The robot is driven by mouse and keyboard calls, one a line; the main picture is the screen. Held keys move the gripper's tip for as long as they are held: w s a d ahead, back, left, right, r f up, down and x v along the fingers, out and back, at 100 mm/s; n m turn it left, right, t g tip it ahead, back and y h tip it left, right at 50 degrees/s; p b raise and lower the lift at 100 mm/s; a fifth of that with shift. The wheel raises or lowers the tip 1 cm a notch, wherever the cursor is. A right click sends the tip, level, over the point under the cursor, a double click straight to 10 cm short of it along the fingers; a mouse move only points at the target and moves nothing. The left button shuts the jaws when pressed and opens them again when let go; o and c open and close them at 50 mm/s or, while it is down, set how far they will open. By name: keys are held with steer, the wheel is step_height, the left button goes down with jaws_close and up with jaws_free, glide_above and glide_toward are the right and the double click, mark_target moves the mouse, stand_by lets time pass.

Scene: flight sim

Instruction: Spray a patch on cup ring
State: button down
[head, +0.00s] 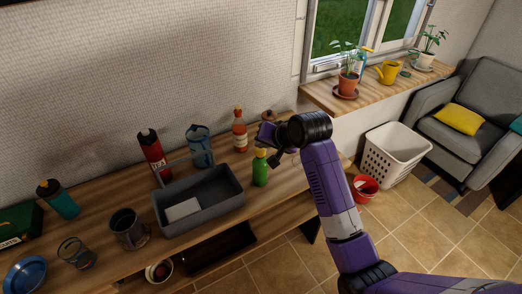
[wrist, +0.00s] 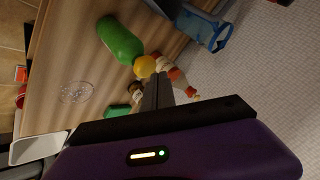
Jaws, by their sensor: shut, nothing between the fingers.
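My gripper (head: 277,157) is above the right part of the wooden sideboard (head: 98,262), close to a green bottle with a yellow cap (head: 260,168). In the wrist view the shut fingers (wrist: 158,92) are empty and appear close to the yellow cap of the green bottle (wrist: 121,40); I cannot tell whether they touch. A pale, roundish mark (wrist: 76,92), possibly the cup ring, shows on the wood in the wrist view. In the head view my arm hides that part of the top. A blue bottle with an orange top (head: 361,62), perhaps a sprayer, stands on the windowsill (head: 318,93).
A grey bin (head: 200,216), red bottle (head: 153,153), blue pitcher (head: 200,147) and orange sauce bottle (head: 239,130) crowd the sideboard. A white basket (head: 393,152) and red bucket (head: 365,188) are on the floor.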

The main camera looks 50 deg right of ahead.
mark_target(262, 152)
steer(key=shift+r, duration=0.1)
step_height(262, 152, up, 6)
steer(key=p, duration=0.6)
stand_by(0.9)
